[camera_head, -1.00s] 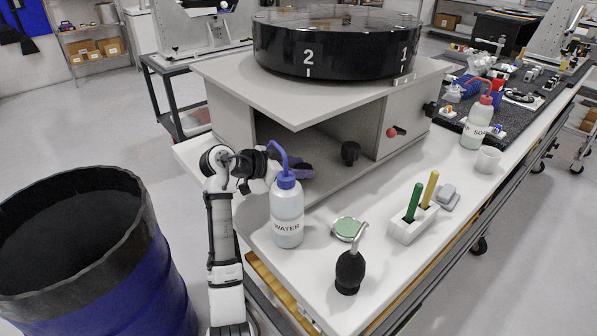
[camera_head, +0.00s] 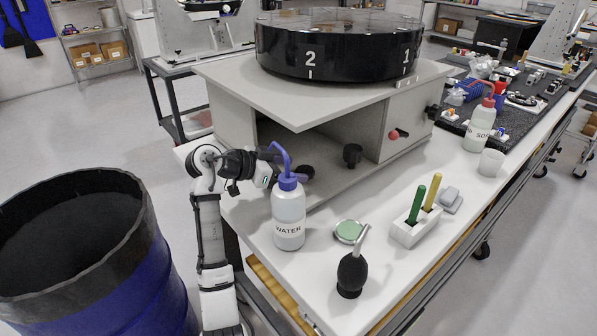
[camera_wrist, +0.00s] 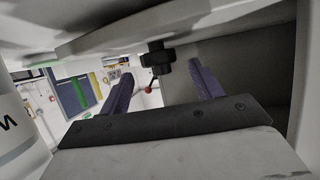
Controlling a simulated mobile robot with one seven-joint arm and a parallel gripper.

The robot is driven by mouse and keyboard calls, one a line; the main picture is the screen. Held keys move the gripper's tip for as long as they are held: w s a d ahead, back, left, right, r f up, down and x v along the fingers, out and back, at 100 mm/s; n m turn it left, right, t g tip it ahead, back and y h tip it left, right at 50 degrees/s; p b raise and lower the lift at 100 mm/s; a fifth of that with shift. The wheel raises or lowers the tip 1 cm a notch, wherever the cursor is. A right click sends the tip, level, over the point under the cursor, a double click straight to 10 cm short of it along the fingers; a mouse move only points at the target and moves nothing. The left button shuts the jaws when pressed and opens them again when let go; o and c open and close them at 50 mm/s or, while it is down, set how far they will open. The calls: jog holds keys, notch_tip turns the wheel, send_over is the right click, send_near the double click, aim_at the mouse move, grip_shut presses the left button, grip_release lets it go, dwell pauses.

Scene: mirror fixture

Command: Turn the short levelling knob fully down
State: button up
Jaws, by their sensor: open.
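A black knob (camera_head: 352,155) sits in the open bay of the grey box, below its top plate. It also shows in the wrist view (camera_wrist: 158,58), ahead of my fingers and between their lines. I cannot tell whether it is the short one. My gripper (camera_head: 303,173) is at the bay's left part, partly hidden behind the blue nozzle of the water bottle. In the wrist view the two purple fingers of my gripper (camera_wrist: 161,78) are spread wide, with nothing between them. The knob lies beyond the tips, apart from them.
The water bottle (camera_head: 288,215) stands close in front of my gripper. A red-tipped lever (camera_head: 394,134) and another black knob (camera_head: 432,112) are on the box's right face. A black blower (camera_head: 351,274) and a pen block (camera_head: 412,232) stand on the table (camera_head: 310,275).

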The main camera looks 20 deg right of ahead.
jog(key=b+v, duration=0.2)
jog(key=v, duration=0.8)
jog(key=shift+a, duration=0.3)
jog(key=shift+s+r, duration=0.1)
jog(key=shift+r, duration=0.05)
